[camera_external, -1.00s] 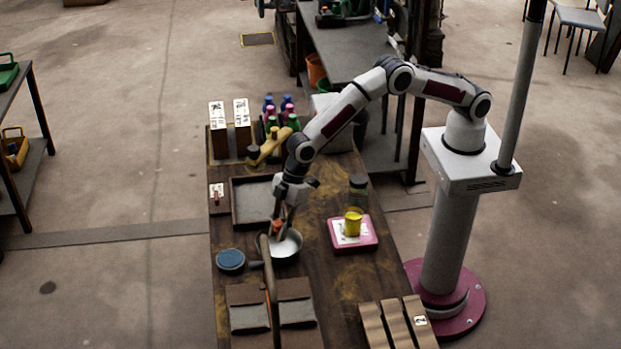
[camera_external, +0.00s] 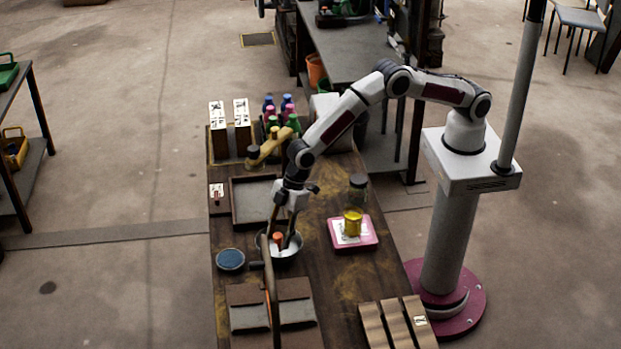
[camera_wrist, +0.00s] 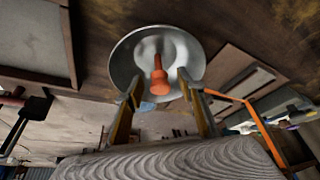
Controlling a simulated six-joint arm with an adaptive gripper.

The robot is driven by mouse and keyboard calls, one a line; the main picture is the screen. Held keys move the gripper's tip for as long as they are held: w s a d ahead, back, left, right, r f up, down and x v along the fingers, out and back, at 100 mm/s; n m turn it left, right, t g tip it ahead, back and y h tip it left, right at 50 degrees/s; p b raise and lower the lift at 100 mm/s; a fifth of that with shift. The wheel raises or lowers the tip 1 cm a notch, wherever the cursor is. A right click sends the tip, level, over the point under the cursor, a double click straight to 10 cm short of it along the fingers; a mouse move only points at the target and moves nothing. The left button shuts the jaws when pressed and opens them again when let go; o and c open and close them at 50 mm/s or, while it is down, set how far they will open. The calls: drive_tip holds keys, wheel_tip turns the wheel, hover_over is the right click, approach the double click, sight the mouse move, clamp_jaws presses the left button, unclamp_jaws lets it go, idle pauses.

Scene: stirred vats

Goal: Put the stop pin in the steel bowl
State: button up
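The stop pin (camera_external: 278,239), orange-red with a rounded head, stands inside the steel bowl (camera_external: 285,261). It also shows in the wrist view (camera_wrist: 160,78), where the pin is tilted inside the round silvery bowl (camera_wrist: 124,64). My gripper (camera_external: 282,244) is over the bowl with its fingertips down near the rim. In the wrist view my gripper (camera_wrist: 161,92) has its two fingers spread wide, one on each side of the pin, with visible gaps. The pin's lower end rests in the bowl, as far as I can see.
A blue-topped round tin (camera_external: 231,260) stands left of the bowl. A pink scale (camera_external: 365,239) with a yellow container (camera_external: 353,221) is to the right. An empty shallow tray (camera_external: 251,204) lies behind. A long wooden pole (camera_external: 269,285) rises close in front of the bowl.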

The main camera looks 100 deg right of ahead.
sight(279, 234)
idle(0.6)
drive_tip(key=shift+r, duration=3.55)
drive_tip(key=shift+f, duration=0.1)
drive_tip(key=s+d+f+m+g+h, duration=0.1)
drive_tip(key=s+d+f+g, duration=0.15)
drive_tip(key=s, duration=0.45)
drive_tip(key=s+d+r+m+t, duration=0.1)
drive_tip(key=s+d+r+m, duration=0.1)
drive_tip(key=s+d+r, duration=0.6)
drive_tip(key=s+d+r+m+t+h, duration=0.1)
drive_tip(key=s+d+r, duration=0.8)
drive_tip(key=s, duration=1)
drive_tip(key=s+d+r+m+t, duration=0.2)
drive_tip(key=s+d+r, duration=0.6)
drive_tip(key=s, duration=0.5)
drive_tip(key=shift+s+d+r+m+h, duration=0.15)
drive_tip(key=shift+d+r+m+h, duration=0.2)
drive_tip(key=shift+m, duration=0.25)
